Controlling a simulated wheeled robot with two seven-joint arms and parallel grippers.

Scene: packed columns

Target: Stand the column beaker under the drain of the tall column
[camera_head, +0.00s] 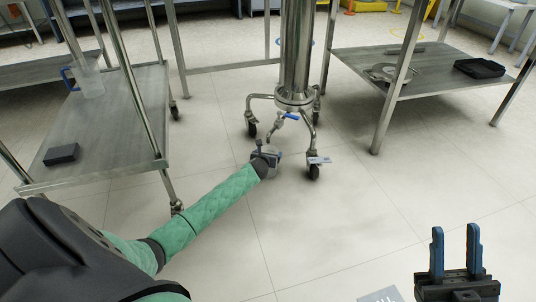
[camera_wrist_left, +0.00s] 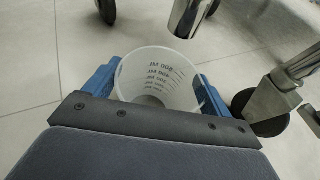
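The tall column (camera_head: 297,50) is a steel cylinder on a wheeled stand, with a bent drain pipe (camera_head: 274,129) and a blue valve handle at its foot. The drain's open end (camera_wrist_left: 189,18) shows in the left wrist view at the beaker's far rim. The column beaker (camera_wrist_left: 158,80) is clear with printed graduations and looks upright. My left gripper (camera_head: 268,157) is low beneath the drain, its blue fingers (camera_wrist_left: 157,92) against both sides of the beaker. The beaker's base is hidden, so floor contact cannot be told. My right gripper (camera_head: 456,250) is open and empty.
The stand's casters (camera_head: 314,172) are close to my left gripper. A steel table (camera_head: 120,110) at left holds a jug (camera_head: 88,80) and a dark block (camera_head: 62,154). Another table (camera_head: 425,70) at right holds a black tray (camera_head: 480,68).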

